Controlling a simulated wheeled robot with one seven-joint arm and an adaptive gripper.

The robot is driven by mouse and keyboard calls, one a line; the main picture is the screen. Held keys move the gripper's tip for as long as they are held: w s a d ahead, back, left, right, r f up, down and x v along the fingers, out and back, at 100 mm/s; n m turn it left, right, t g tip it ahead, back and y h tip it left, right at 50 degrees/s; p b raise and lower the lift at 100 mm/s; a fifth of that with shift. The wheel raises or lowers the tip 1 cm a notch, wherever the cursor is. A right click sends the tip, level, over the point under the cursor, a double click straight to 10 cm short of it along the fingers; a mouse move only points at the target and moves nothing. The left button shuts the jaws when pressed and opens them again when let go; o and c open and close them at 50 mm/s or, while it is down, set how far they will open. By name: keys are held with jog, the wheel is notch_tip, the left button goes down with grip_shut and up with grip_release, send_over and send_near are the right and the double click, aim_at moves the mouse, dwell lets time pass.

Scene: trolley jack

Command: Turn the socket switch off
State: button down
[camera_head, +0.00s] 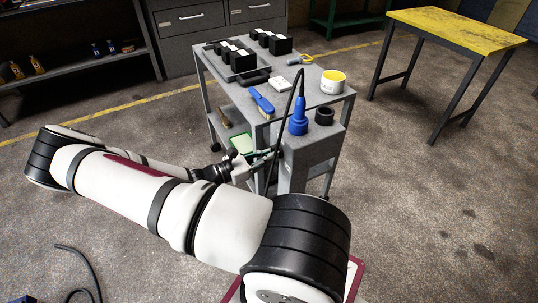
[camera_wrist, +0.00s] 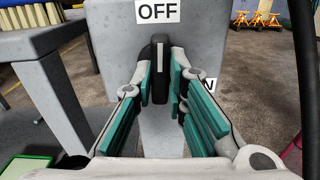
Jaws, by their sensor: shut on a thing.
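A second label (camera_wrist: 209,84) at the right is mostly hidden behind a finger; only an N shows. My gripper (camera_wrist: 162,88) has its teal-padded fingers on both sides of the lever and is shut on it. In the head view my gripper (camera_head: 255,163) is at the near side of the trolley, and the switch cannot be made out there.
The grey trolley (camera_head: 225,92) carries black boxes (camera_head: 276,42), a blue brush (camera_head: 262,102), a white tub (camera_head: 333,82) and a blue tool (camera_head: 298,122) with a black cable hanging near my gripper. A yellow-topped table (camera_head: 460,32) stands at the right. Open floor surrounds the trolley.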

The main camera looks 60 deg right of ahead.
jog(key=shift+f+n, duration=0.15)
jog(key=shift+n, duration=0.25)
jog(key=c, duration=1.6)
grip_release()
jog(key=v, duration=1.2)
jog(key=shift+a, duration=0.15)
